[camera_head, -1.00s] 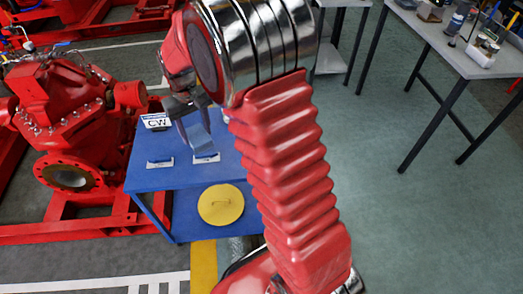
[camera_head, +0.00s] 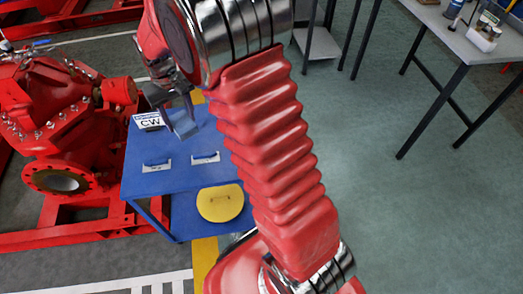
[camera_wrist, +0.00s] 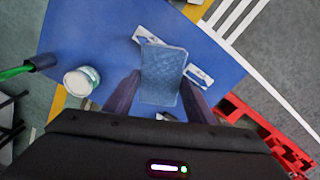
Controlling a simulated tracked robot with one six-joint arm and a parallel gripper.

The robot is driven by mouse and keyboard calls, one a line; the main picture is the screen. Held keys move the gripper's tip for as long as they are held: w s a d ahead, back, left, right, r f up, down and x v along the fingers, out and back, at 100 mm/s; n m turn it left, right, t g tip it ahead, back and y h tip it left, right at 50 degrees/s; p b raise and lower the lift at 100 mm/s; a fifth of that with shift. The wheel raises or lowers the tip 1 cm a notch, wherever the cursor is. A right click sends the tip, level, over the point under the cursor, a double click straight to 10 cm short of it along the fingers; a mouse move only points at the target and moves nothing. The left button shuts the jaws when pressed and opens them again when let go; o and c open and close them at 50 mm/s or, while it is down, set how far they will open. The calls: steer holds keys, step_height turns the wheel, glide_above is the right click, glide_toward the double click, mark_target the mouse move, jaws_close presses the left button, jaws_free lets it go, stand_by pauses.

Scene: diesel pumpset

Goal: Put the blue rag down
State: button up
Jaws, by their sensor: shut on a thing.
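The blue rag (camera_wrist: 163,74) shows in the wrist view as a flat, pale blue piece between the two dark fingers of my gripper (camera_wrist: 162,88). In the head view the rag (camera_head: 183,123) hangs below my gripper (camera_head: 174,103), partly hidden by it. My gripper is shut on the rag. It is over the blue table (camera_head: 185,182), near its back edge and right of the "CW" sign (camera_head: 149,121). The blue tabletop (camera_wrist: 100,28) lies below the rag in the wrist view. The gap between them is hard to judge.
Two pale plates with blue handles (camera_head: 157,165) (camera_head: 206,157) lie on the blue table. A pale tin (camera_wrist: 82,80) shows in the wrist view. The red pump (camera_head: 55,130) stands left; a grey workbench (camera_head: 465,45) stands right.

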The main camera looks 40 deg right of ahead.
steer(key=shift+d, duration=0.3)
steer(key=shift+s+d, duration=0.1)
steer(key=shift+d, duration=0.1)
steer(key=s+d+f+m, duration=0.2)
steer(key=s+d, duration=0.4)
steer(key=d, duration=0.4)
steer(key=s+d+f+m, duration=0.3)
steer(key=s+d+f, duration=0.2)
steer(key=d, duration=0.6)
steer(key=shift+s, duration=0.9)
steer(key=shift+f, duration=3.1)
steer(key=shift+f, duration=1.85)
